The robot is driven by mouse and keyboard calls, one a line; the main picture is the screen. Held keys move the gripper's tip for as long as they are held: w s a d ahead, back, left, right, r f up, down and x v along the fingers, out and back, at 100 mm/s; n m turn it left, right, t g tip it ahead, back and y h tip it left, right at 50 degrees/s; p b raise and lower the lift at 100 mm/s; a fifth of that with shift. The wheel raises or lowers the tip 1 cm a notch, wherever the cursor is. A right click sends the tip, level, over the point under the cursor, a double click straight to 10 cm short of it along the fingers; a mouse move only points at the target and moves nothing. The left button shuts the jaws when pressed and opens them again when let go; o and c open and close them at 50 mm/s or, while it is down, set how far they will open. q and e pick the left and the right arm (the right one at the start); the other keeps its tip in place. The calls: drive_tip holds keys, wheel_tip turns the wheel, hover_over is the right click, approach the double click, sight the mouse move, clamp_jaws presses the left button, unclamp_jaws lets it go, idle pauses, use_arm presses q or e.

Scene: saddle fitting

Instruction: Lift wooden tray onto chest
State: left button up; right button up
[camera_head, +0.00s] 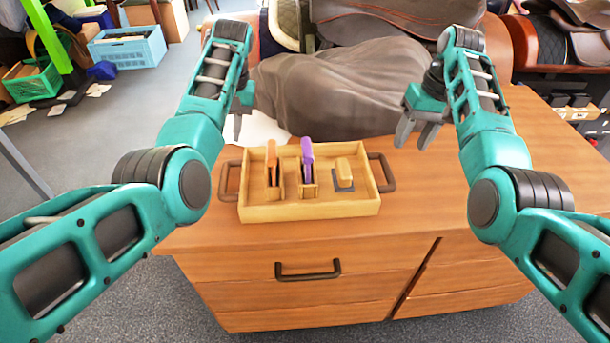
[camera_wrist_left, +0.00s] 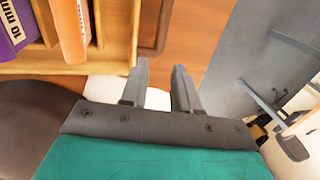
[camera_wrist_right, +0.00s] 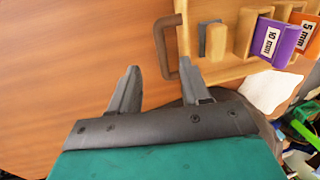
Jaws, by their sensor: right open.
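The wooden tray (camera_head: 310,211) rests level on the top of the wooden chest (camera_head: 300,241), near its front edge. It has a dark left handle (camera_head: 223,181) and a dark right handle (camera_head: 389,172). Inside stand an orange piece (camera_head: 272,158), a purple piece (camera_head: 307,157) and a small wooden block (camera_head: 344,172) on a grey base. My left gripper (camera_wrist_left: 160,72) is open and empty, just behind the tray's left end, near the left handle. My right gripper (camera_wrist_right: 160,72) is open and empty, behind and right of the tray, its fingers apart from the right handle (camera_wrist_right: 160,42).
A grey-brown covered shape (camera_head: 340,85) lies behind the tray. Saddles (camera_head: 565,35) stand at the back right. A blue crate (camera_head: 128,48) and a green crate (camera_head: 32,80) are on the floor at left. The chest top right of the tray is clear.

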sight(226, 168)
use_arm(q)
drive_tip(key=x, duration=1.3)
use_arm(e)
drive_tip(key=f, duration=0.4)
drive_tip(key=a+f, duration=0.1)
drive_tip(key=f, duration=0.3)
drive_tip(key=a+f, duration=0.1)
drive_tip(key=f, duration=0.3)
drive_tip(key=shift+s+a+f, duration=0.2)
drive_tip(key=shift+f, duration=0.2)
use_arm(q)
drive_tip(key=shift+c, duration=0.4)
use_arm(e)
drive_tip(key=shift+c, duration=0.5)
use_arm(q)
drive_tip(key=c, duration=0.4)
use_arm(e)
drive_tip(key=c, duration=0.4)
use_arm(q)
clamp_jaws()
use_arm(e)
clamp_jaws()
use_arm(q)
drive_tip(key=shift+w+r, duration=0.1)
use_arm(e)
drive_tip(key=shift+r, duration=0.1)
